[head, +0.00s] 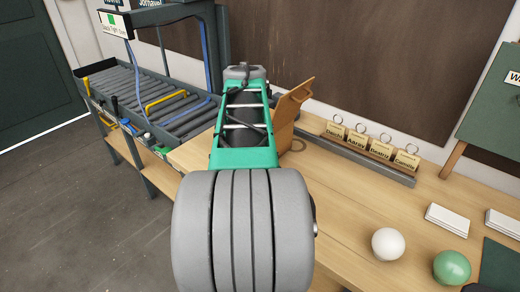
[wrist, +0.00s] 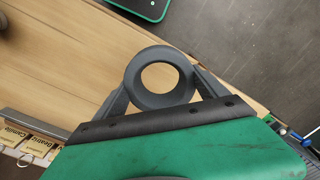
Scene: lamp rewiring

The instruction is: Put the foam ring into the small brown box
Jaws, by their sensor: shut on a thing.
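My gripper (wrist: 161,76) shows in the wrist view with its two dark fingers on either side of the foam ring (wrist: 133,86). The ring is dark grey and round, with an open hole through which the wooden table shows. The fingers are shut on its outer sides. In the head view my green and grey arm hides the gripper. A small brown box (head: 283,122) with a raised flap stands on the table just right of my arm, partly hidden behind it. Its inside cannot be seen. The box is not visible in the wrist view.
The wooden table (head: 345,205) carries a rail with several name tags (head: 382,150), a white ball (head: 388,244), a green ball (head: 452,267) and white card stacks (head: 447,219). A roller conveyor (head: 165,100) stands at left.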

